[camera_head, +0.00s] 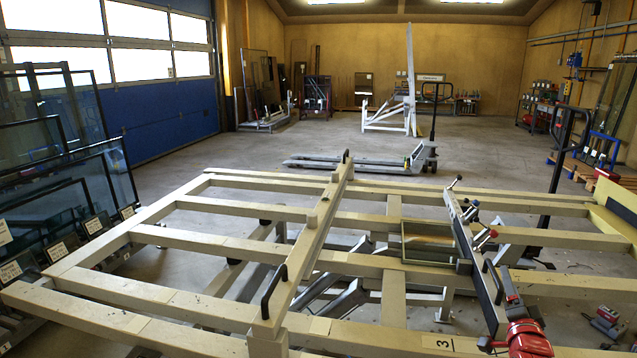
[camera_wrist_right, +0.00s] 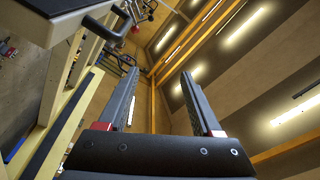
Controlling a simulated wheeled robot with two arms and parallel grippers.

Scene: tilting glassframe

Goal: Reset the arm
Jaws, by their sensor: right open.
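My right gripper (camera_head: 509,287) is at the lower right of the head view, beside the right crossbar of the frame, with a red part of my arm below it. In the right wrist view the two long dark fingers (camera_wrist_right: 159,75) stand well apart, with nothing between them. The large beige tilting frame (camera_head: 160,297) fills the foreground of the head view. Whether the gripper touches the crossbar cannot be told. My left gripper is not in view.
A dark crossbar (camera_head: 462,225) with several clamp handles lies across the frame. Another bar (camera_head: 309,240) has black handles. Glass panes (camera_head: 60,190) stand at the left. A pallet truck (camera_head: 370,163) stands behind. The floor beyond is mostly open.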

